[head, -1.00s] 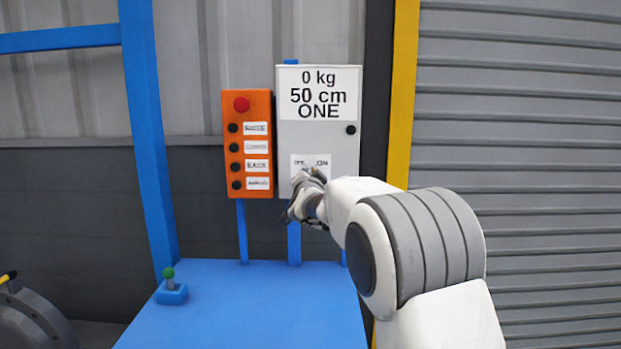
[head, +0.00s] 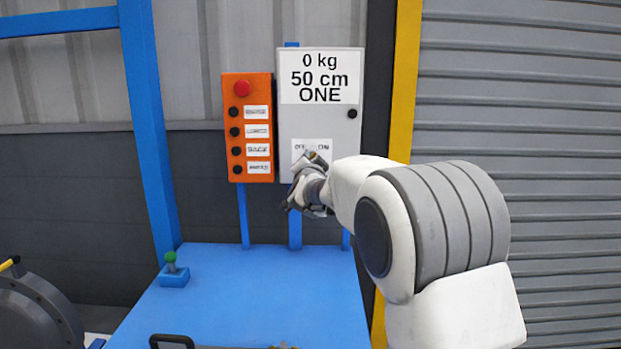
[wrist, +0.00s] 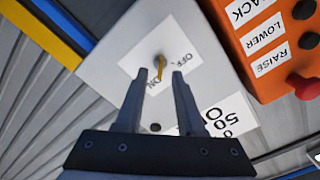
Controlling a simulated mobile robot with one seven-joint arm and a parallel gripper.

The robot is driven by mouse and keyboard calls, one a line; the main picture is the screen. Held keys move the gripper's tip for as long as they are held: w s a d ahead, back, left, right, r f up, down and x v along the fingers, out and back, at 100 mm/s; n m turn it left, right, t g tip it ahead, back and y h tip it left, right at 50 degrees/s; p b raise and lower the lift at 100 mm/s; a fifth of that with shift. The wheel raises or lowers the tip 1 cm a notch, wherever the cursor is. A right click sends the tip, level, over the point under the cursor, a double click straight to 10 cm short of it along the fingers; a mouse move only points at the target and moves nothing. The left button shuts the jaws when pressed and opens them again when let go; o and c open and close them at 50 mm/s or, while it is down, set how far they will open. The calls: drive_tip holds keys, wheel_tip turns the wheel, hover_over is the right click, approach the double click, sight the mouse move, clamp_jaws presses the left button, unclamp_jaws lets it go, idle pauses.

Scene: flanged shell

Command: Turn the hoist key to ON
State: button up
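The hoist key is a small yellow key (wrist: 160,67) on a white OFF/ON label (wrist: 182,66), seen in the wrist view. The label is on the grey control box (head: 320,122), which reads "0 kg 50 cm ONE". My gripper (wrist: 158,73) is open, its two grey fingers apart with the key showing between their tips. I cannot tell whether either finger touches the key. In the head view my gripper (head: 312,158) is at the label's lower part and hides the key. The key's exact setting is unclear.
An orange button box (head: 248,128) with a red button stands close to the left of the grey box. A blue frame with a blue tabletop (head: 250,290) and a green-knobbed lever (head: 172,268) lies below. A yellow post (head: 402,90) stands to the right.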

drive_tip(key=s, duration=1.5)
drive_tip(key=shift+s, duration=0.15)
drive_tip(key=s+d+f+n+g, duration=0.3)
drive_tip(key=s+d+f+g, duration=0.15)
drive_tip(key=s, duration=0.65)
drive_tip(key=s+d+f+n+g, duration=0.35)
drive_tip(key=s+d, duration=0.25)
drive_tip(key=s, duration=0.5)
drive_tip(key=s+d+f+n+g, duration=0.2)
drive_tip(key=s+d+f+g, duration=0.25)
drive_tip(key=s, duration=0.65)
wheel_tip(320, 180, up, 13)
drive_tip(key=s+p, duration=0.1)
drive_tip(key=p, duration=1.2)
drive_tip(key=shift+s+d+f+p, duration=0.15)
drive_tip(key=shift+s+d+p, duration=0.1)
drive_tip(key=shift+d+p, duration=0.15)
